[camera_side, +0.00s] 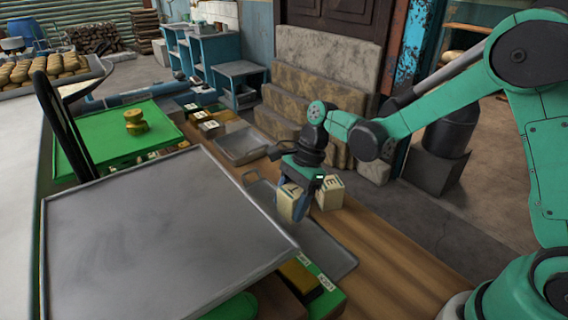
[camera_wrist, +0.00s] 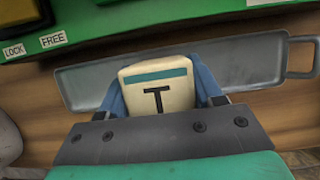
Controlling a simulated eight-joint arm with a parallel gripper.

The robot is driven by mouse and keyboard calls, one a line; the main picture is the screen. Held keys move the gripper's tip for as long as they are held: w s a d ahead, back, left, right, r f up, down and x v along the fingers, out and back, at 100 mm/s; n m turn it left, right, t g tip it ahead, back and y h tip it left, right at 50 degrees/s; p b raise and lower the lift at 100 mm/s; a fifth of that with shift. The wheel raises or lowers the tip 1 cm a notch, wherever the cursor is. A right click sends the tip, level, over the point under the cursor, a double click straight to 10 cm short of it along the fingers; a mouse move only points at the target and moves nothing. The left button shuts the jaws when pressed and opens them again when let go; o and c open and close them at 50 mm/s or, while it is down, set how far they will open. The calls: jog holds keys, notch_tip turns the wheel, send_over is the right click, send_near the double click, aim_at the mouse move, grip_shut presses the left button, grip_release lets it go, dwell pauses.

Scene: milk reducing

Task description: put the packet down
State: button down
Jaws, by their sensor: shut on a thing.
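A cream packet (camera_side: 287,200) is held between the blue fingers of my gripper (camera_side: 294,206). In the wrist view the packet (camera_wrist: 158,92) shows a teal band and a black letter T, with a finger of my gripper (camera_wrist: 160,85) on each side. The packet is over the long grey tray (camera_side: 328,252), which shows behind it in the wrist view (camera_wrist: 245,70). Whether the packet's base touches the tray is hidden. A second cream packet (camera_side: 330,193) with a dark letter stands just right of my gripper.
A large grey plate (camera_side: 160,225) lies left of the tray. A smaller grey tray (camera_side: 240,145) and several lettered packets (camera_side: 208,127) are farther back. A green board with LOCK and FREE labels (camera_wrist: 53,39) borders the tray. Bare wooden bench (camera_side: 385,255) lies to the right.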

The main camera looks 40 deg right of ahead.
jog(key=shift+f, duration=1.1)
jog(key=shift+f, duration=0.1)
jog(key=shift+c, duration=0.8)
grip_release()
jog(key=v, duration=1.2)
jog(key=s+d+r+n+t+h, duration=0.1)
jog(key=s+n+t+h, duration=0.3)
jog(key=n, duration=1.4)
jog(key=s+t, duration=0.3)
jog(key=s, duration=0.2)
jog(key=shift+s+d+h, duration=0.15)
jog(key=shift+h, duration=0.15)
